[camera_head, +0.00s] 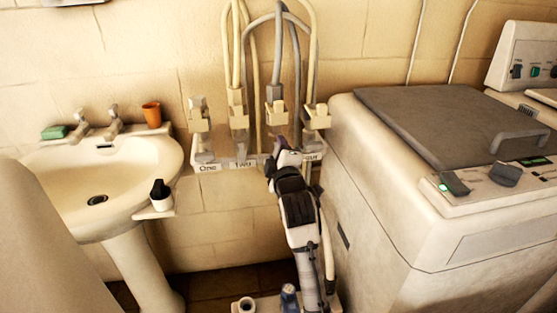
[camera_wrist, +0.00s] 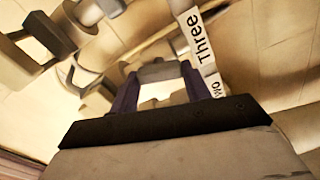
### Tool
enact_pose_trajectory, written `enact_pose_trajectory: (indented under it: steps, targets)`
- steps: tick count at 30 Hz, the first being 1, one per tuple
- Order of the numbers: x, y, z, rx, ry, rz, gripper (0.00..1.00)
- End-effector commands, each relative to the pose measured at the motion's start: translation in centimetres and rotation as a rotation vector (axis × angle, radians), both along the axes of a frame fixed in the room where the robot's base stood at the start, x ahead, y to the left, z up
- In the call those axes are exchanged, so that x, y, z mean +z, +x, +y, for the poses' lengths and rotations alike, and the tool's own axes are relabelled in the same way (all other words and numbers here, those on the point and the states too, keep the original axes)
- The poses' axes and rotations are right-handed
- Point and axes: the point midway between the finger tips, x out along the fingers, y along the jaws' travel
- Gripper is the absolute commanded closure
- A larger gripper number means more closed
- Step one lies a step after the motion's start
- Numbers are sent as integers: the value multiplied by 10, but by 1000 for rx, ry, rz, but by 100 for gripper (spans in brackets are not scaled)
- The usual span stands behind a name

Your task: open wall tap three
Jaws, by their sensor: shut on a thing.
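Wall tap three (camera_head: 276,113) is the third in a row of beige wall taps, with a grey hose rising from it. My gripper (camera_head: 285,150) is just below it and hides the label strip there. In the wrist view the dark purple fingers of my gripper (camera_wrist: 162,82) are shut on a short beige-grey handle (camera_wrist: 160,70). The label "Three" (camera_wrist: 203,45) is close beside that handle. How far the handle is turned cannot be told.
Tap one (camera_head: 200,115) and tap two (camera_head: 238,112) are to the left, tap four (camera_head: 317,117) close to the right. A washbasin (camera_head: 160,165) is at the left. A large machine (camera_head: 400,190) stands right of my arm. Hoses hang above the taps.

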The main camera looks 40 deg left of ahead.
Motion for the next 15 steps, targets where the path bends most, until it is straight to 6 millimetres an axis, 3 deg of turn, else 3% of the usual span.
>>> enact_pose_trajectory:
  steps: [15]
  targets:
    - [-2,0,0,1,-183,-216,76]
